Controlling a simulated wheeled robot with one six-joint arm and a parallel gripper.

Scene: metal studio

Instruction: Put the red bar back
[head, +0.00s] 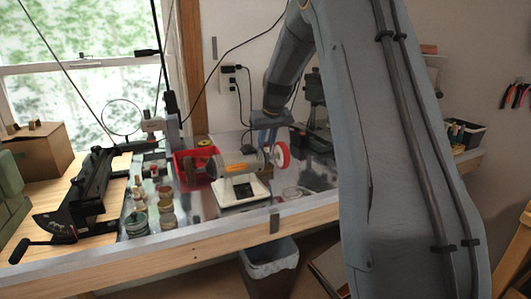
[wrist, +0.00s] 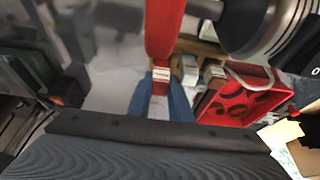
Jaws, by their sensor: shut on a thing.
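In the wrist view the red bar (wrist: 164,30) runs down from the top edge to between my blue fingertips, with a pale band near its lower end. My gripper (wrist: 160,98) is shut on that lower end. In the head view my gripper (head: 270,139) is above the back of the bench, just behind the bench machine. A red tray (wrist: 228,112) lies to the right of the gripper in the wrist view. It also shows in the head view (head: 181,171), left of the gripper.
Several jars (head: 167,221) and a black lever tool (head: 85,195) are at left. A lined bin (head: 270,262) stands below the bench's front edge.

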